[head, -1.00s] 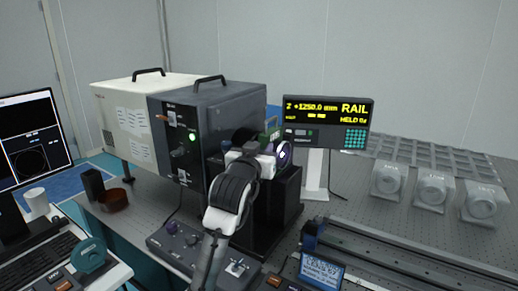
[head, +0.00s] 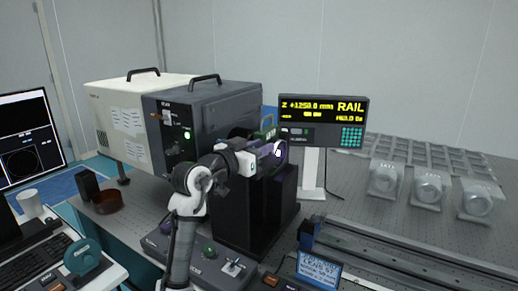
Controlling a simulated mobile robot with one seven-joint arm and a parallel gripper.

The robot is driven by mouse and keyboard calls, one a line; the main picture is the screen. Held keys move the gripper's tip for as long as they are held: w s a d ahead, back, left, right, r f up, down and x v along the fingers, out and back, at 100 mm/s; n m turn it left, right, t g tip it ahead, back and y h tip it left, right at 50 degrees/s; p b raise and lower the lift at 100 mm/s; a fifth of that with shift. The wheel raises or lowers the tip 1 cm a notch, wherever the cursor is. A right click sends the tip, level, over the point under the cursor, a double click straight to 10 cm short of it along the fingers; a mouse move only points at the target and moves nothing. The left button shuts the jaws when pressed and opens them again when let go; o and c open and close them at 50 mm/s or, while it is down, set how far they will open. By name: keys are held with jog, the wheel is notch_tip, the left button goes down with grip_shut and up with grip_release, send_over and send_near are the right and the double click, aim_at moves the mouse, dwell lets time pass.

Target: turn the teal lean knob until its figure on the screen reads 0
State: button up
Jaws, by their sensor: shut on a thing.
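My gripper (head: 268,151) is in front of the dark housing, at the upper right end of my arm. It is shut on a round piece with a violet rim and pale face (head: 280,151); its jaws are small and partly hidden. I cannot make out a teal lean knob with certainty; the area around the jaws is partly covered by my wrist. The screen (head: 322,118) stands behind and to the right on a white post. It shows yellow text, "Z +1250.0 mm" and "RAIL"; its smaller line is hard to read. No lean figure is legible.
A grey and white cabinet (head: 210,115) stands behind my arm. A control box with knobs (head: 160,245) is at the front. A dark rail (head: 390,255) runs along the right, with several grey mounts (head: 430,187) behind.

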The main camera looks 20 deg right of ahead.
jog(key=o, duration=1)
jog(key=b+v, duration=0.3)
jog(key=v, duration=1)
jog(key=shift+s+a+b, duration=0.2)
jog(key=shift+a+b, duration=0.15)
